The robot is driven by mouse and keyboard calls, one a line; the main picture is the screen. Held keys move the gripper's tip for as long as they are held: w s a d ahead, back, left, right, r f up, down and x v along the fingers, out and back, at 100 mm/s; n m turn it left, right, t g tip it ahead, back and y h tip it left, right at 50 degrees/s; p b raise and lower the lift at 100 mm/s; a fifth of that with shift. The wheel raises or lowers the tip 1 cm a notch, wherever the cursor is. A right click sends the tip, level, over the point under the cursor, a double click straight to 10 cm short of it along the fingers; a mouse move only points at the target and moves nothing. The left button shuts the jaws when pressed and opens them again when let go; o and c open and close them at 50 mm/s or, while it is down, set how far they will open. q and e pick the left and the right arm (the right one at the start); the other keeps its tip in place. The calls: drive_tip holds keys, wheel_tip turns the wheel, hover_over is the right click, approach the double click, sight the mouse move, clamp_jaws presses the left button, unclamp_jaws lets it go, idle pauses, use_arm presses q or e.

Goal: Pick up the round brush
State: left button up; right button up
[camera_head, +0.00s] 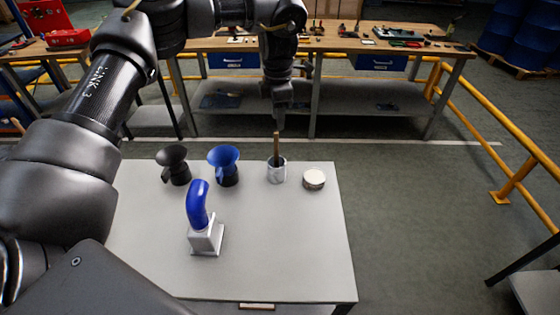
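A brush with a brown wooden handle (276,146) stands nearly upright in a small grey metal cup (277,174) near the far edge of the light grey table (290,250). Its lower end is hidden inside the cup, so I cannot see whether it is round. My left gripper (281,122) points down and appears just above the handle's top in the picture. A gap to the handle is hard to judge, and the finger opening cannot be made out. My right gripper is not in view.
Beside the cup are a blue funnel (224,160), a black funnel (174,163) and a round tin with a pale lid (314,179). A blue curved object on a white block (197,205) stands nearer. The table's right front is clear. A workbench (350,44) and yellow rails (500,115) lie beyond.

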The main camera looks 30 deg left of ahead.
sight(276, 132)
use_arm(q)
drive_tip(key=shift+s+a+f, duration=0.15)
drive_tip(key=shift+s+f, duration=0.1)
drive_tip(key=shift+f, duration=0.1)
wheel_tip(276, 132, down, 5)
drive_tip(key=shift+r+p, duration=0.2)
drive_tip(key=shift+p, duration=0.4)
drive_tip(key=shift+s+f+p, duration=0.2)
drive_tip(key=shift+f+p, duration=0.05)
drive_tip(key=shift+p, duration=0.1)
wheel_tip(276, 132, down, 4)
drive_tip(key=shift+r+p, duration=0.15)
drive_tip(key=shift+p, duration=0.7)
drive_tip(key=shift+f, duration=0.5)
drive_tip(key=shift+s, duration=0.1)
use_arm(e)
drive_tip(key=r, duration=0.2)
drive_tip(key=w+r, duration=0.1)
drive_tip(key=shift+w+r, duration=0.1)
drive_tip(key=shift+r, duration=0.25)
use_arm(q)
clamp_jaws()
